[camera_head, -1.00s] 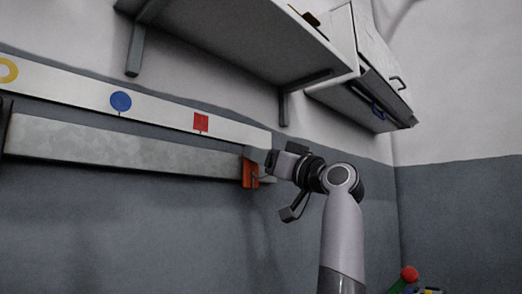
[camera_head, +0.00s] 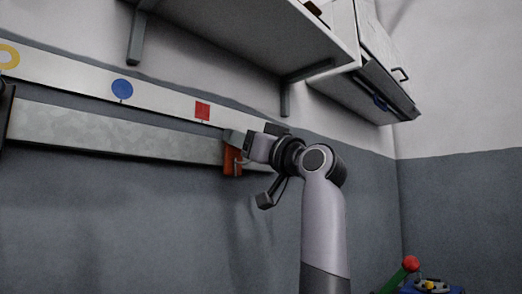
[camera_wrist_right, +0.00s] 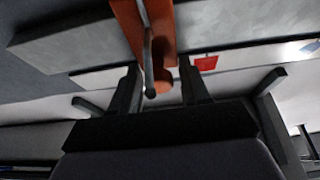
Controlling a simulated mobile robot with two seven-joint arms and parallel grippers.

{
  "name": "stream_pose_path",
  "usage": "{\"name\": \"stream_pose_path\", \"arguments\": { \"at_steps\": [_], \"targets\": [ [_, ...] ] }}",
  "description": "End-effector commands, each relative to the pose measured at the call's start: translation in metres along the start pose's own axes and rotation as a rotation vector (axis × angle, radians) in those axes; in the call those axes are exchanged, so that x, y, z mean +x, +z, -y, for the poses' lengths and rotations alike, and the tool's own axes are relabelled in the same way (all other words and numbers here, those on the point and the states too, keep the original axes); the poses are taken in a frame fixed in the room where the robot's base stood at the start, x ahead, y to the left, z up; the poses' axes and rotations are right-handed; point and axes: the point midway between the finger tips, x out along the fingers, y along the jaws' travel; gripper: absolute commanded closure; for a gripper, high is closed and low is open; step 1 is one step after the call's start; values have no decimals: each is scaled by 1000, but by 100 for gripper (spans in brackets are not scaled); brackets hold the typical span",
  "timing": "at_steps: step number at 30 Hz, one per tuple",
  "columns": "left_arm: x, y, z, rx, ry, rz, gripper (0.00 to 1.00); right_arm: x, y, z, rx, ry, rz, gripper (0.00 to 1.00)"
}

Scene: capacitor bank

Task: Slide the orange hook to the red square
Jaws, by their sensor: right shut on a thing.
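The orange hook (camera_head: 231,160) hangs on the grey metal rail (camera_head: 110,130), near the rail's right end. The red square (camera_head: 202,110) is on the white strip above the rail, up and to the left of the hook. My right gripper (camera_head: 236,138) is at the hook, shut on it. In the right wrist view the hook (camera_wrist_right: 148,30) and its metal prong lie between the fingers of the gripper (camera_wrist_right: 163,92), and the red square (camera_wrist_right: 206,63) shows just to the right. My left gripper is not in view.
A blue circle (camera_head: 122,88) and a yellow ring (camera_head: 8,57) mark the white strip (camera_head: 60,75) farther left. A shelf (camera_head: 240,35) with brackets hangs above. A wall cabinet (camera_head: 370,85) is at the upper right. A red-knobbed green lever (camera_head: 405,272) stands at the lower right.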

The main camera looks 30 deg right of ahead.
Motion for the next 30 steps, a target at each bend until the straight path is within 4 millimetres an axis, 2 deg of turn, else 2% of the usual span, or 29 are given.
{"name": "stream_pose_path", "arguments": {
  "at_steps": [1, 3, 7, 11, 18, 19, 20, 30],
  "targets": [
    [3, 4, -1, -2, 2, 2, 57, 0, 4, 20, -1, -14, 4, 100],
    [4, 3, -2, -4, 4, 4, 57, 0, 4, 38, 0, -14, 5, 100],
    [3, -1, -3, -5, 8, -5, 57, 0, 3, 59, 3, -14, 6, 100],
    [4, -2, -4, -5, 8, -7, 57, 0, 3, 66, 5, -13, 6, 100],
    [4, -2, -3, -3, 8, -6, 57, 0, 3, 66, 6, -13, 6, 100],
    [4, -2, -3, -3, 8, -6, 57, 0, 3, 66, 6, -13, 7, 51],
    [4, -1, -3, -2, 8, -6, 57, 0, 3, 66, 6, -13, 6, 48],
    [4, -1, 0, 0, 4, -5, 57, 0, 1, 63, 3, -8, 3, 48]
  ]
}}
